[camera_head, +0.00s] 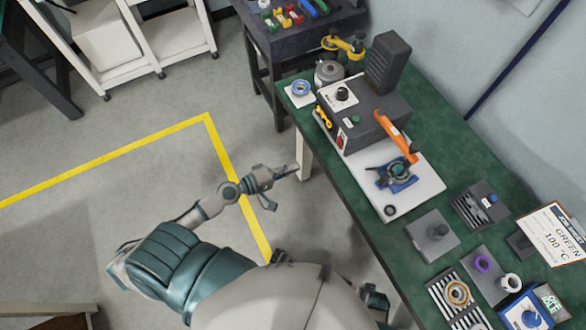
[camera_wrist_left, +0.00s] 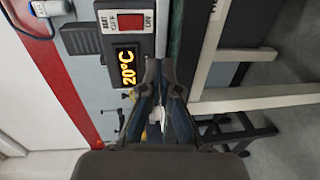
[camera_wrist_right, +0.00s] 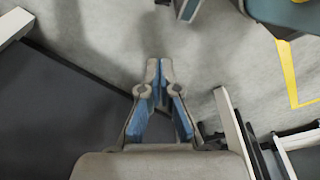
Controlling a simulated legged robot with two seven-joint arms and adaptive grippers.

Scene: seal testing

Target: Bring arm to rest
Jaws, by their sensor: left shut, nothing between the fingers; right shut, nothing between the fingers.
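My left gripper (camera_head: 292,171) is in the head view, at the end of my left arm (camera_head: 180,262). It hangs over the grey floor just left of the green table (camera_head: 335,197), holding nothing. Its fingers come together in the left wrist view (camera_wrist_left: 160,68), shut and empty. My right gripper (camera_wrist_right: 160,66) shows in the right wrist view, its fingers shut with nothing between them, above grey floor and beside a dark surface. In the head view only a small part of my right arm (camera_head: 374,300) shows at the bottom; its gripper cannot be made out there.
A dark grey machine (camera_head: 372,110) with an orange handle (camera_head: 396,134) stands on the table, with a blue fixture on a white plate (camera_head: 425,190). A display reading 20°C (camera_wrist_left: 128,68) shows in the left wrist view.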

